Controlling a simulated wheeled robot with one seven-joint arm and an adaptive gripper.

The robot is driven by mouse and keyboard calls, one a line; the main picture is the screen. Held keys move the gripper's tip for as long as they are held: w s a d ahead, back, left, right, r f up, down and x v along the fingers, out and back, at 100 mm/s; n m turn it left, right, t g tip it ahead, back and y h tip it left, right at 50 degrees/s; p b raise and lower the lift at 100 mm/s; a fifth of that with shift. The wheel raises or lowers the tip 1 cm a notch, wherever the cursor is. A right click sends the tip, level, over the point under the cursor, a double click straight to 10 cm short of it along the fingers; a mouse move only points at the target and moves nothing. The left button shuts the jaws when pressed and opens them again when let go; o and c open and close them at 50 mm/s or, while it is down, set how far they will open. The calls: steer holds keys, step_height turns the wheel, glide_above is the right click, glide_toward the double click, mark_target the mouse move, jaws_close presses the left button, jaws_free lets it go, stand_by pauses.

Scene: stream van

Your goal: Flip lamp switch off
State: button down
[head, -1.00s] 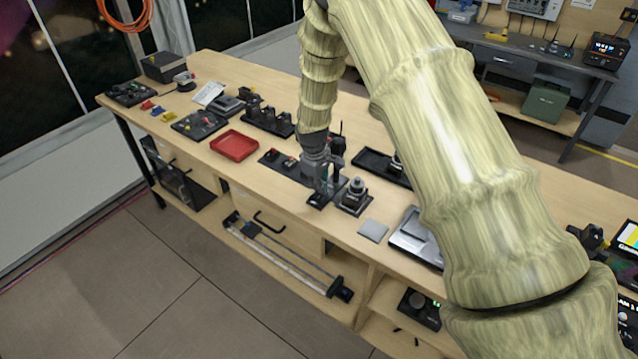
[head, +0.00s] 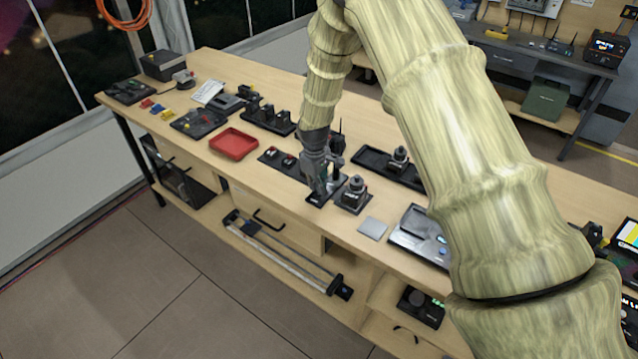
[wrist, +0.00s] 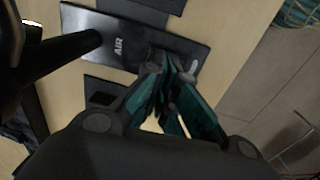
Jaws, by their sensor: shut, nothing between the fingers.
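My gripper (head: 321,192) is shut and empty, pointing down at the front part of the bench, over a small black plate (head: 314,201). In the wrist view my fingertips (wrist: 172,68) are close together at a black plate (wrist: 128,42) lettered "AIR" and a dark raised part on it. I cannot tell whether they touch. The fingers hide part of that plate. A dark panel with two red-topped switches (head: 288,161) lies just left of my gripper in the head view. I cannot tell which control is the lamp switch, nor its position.
A black device with a round knob (head: 353,194) stands close right of my gripper. A red tray (head: 234,144) lies to the left, a black tray (head: 374,161) behind. A grey square (head: 373,228) lies near the front edge. The bench between the red tray and front edge is clear.

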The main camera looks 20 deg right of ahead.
mark_target(315, 195)
steer(key=shift+s+a+r, duration=0.1)
steer(key=shift+s+a, duration=0.1)
steer(key=shift+a, duration=0.2)
steer(key=shift+s+a+r+p, duration=0.15)
steer(key=shift+r+p, duration=1.1)
steer(key=shift+r, duration=0.7)
steer(key=shift+s+a+r+b, duration=0.1)
steer(key=shift+r+b, duration=0.55)
steer(key=shift+r, duration=0.3)
step_height(315, 195, up, 8)
steer(key=b, duration=0.3)
steer(key=shift+s+a, duration=0.35)
steer(key=shift+a, duration=0.05)
